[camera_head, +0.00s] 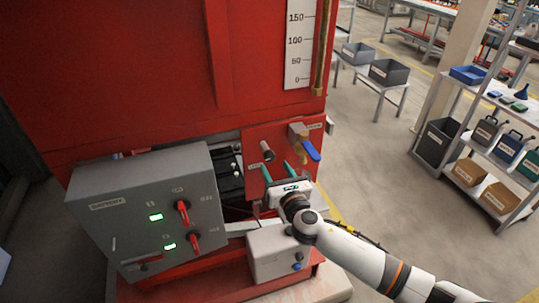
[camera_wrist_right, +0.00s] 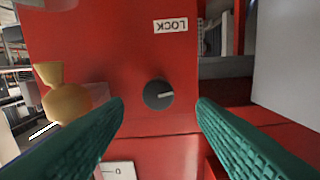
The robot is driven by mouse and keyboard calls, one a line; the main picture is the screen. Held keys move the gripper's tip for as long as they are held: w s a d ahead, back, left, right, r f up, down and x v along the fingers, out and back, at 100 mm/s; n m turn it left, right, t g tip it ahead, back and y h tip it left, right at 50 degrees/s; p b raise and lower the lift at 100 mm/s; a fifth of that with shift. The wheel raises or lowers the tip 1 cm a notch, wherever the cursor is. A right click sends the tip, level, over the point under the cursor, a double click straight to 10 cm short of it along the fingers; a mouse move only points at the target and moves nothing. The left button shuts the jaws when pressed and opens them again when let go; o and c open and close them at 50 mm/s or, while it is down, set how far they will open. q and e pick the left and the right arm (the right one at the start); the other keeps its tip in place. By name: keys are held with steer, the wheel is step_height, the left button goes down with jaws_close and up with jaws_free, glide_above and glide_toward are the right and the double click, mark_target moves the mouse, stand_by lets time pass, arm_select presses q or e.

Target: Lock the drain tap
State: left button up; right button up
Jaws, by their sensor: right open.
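The drain tap (camera_head: 299,133) is a brass fitting with a blue lever on the red panel in the head view. Its brass body (camera_wrist_right: 66,95) shows at the left of the right wrist view; the blue lever cannot be made out there. A dark round knob (camera_wrist_right: 158,94) with a pale pointer mark sits beside it, near an upside-down LOCK label (camera_wrist_right: 170,25). The pointer lies roughly sideways, toward the picture's right. The knob (camera_head: 267,151) also shows in the head view. My right gripper (camera_head: 282,172) is open, its green fingers apart in front of the knob and not visibly touching it.
A grey control box (camera_head: 150,210) with red switches and green lights stands left of my right gripper. A pale box (camera_head: 278,252) sits below my right wrist. Shelves with bins (camera_head: 485,190) stand at the right; open floor lies between.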

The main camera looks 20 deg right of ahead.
mark_target(271, 159)
steer(key=w, duration=0.6)
steer(key=shift+f, duration=0.1)
steer(key=shift+c, duration=0.4)
steer(key=c, duration=0.9)
